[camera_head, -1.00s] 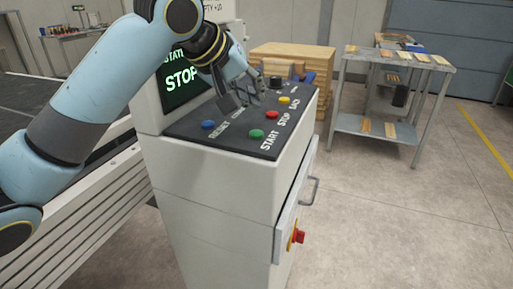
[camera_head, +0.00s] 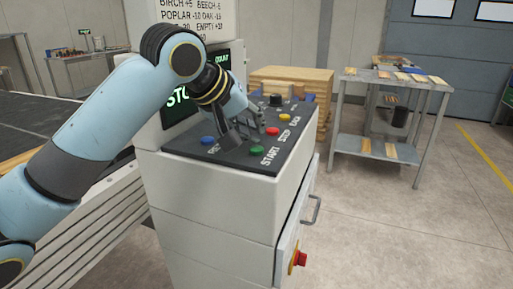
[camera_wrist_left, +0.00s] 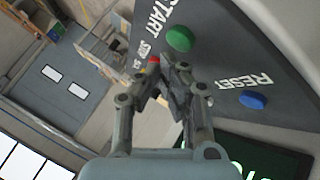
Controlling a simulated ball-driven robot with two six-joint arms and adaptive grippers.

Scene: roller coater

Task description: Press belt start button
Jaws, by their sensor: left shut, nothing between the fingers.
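The green START button (camera_head: 257,150) sits near the front edge of the dark sloped control panel (camera_head: 230,158). It also shows in the left wrist view (camera_wrist_left: 180,39), right of and above my fingertips. My left gripper (camera_head: 246,134) is shut and empty, low over the panel, between the blue RESET button (camera_head: 208,140) and the red STOP button (camera_head: 272,131). The fingers look close to the green button but apart from it. The screen (camera_head: 180,105) behind reads STOP, partly hidden by my arm. My right gripper is not in view.
A yellow button (camera_head: 285,118) and a black knob (camera_head: 276,100) are farther back on the panel. A red emergency knob (camera_head: 300,259) is on the cabinet side. The conveyor (camera_head: 90,225) runs left. Floor on the right is free before a metal table (camera_head: 390,150).

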